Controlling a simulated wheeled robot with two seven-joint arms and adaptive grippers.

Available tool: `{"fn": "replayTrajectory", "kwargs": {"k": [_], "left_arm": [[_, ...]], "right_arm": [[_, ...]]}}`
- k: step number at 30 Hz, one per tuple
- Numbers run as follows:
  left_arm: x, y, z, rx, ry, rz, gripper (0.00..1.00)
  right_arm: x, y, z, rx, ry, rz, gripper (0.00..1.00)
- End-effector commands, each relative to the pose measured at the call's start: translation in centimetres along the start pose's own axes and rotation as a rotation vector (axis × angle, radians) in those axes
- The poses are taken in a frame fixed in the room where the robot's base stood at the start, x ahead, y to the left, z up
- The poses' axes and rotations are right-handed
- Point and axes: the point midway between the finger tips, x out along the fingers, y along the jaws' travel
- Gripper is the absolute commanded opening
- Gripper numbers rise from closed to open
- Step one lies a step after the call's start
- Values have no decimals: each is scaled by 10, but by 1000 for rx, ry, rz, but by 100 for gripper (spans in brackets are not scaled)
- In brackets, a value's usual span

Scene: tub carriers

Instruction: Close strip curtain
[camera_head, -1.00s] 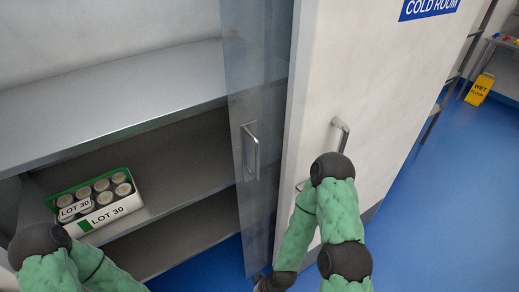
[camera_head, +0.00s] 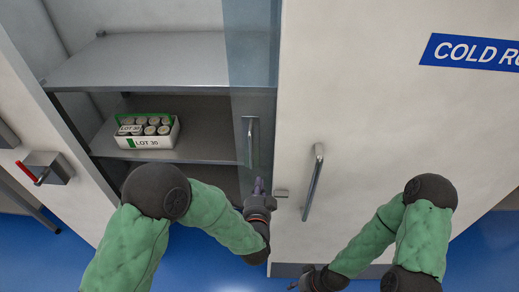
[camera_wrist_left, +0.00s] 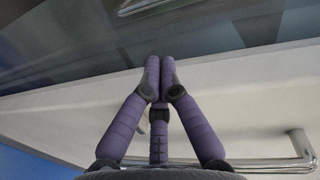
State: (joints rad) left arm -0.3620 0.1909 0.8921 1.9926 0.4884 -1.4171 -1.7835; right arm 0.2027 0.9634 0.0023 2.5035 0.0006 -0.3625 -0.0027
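The strip curtain (camera_head: 252,45) is a clear, bluish panel with a metal handle (camera_head: 250,142). It hangs at the right side of the shelf opening, beside the white door; the rest of the opening is uncovered. In the left wrist view the curtain (camera_wrist_left: 215,35) fills the top, with a bit of handle at its upper edge. My left gripper (camera_head: 259,186) is just below the curtain's handle, near the door's edge. Its fingertips (camera_wrist_left: 160,62) meet with nothing seen between them. My right gripper (camera_head: 293,286) is low, at the door's foot; its fingers are too small to read.
The white cold room door (camera_head: 400,120) has a bar handle (camera_head: 314,182) right of my left gripper. A LOT 30 tub carrier (camera_head: 147,142) with several tubs sits on a shelf. A wall box with a red lever (camera_head: 28,172) is at the left. Blue floor lies below.

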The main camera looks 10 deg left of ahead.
Motion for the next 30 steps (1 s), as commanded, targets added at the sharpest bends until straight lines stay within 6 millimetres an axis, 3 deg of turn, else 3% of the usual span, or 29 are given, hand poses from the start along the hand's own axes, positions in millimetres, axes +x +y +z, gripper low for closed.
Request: {"fn": "replayTrajectory", "kwargs": {"k": [1, 3, 8, 24, 30], "left_arm": [[-4, -17, -4, 49, -6, -47, 0], [-8, -31, -7, 106, -18, -93, 0], [-8, -43, -9, 162, -34, -136, 0], [70, -53, -6, 164, -36, -136, 0], [86, -55, -7, 164, -33, -135, 0]], "right_arm": [[-4, -2, 0, -1, 0, 0, 44], [-6, -2, 0, -1, -1, 0, 44], [-6, -3, 0, -1, -1, 0, 44], [-3, -1, 0, 0, 0, 0, 44], [-2, -1, 0, 0, 0, 0, 44]]}}
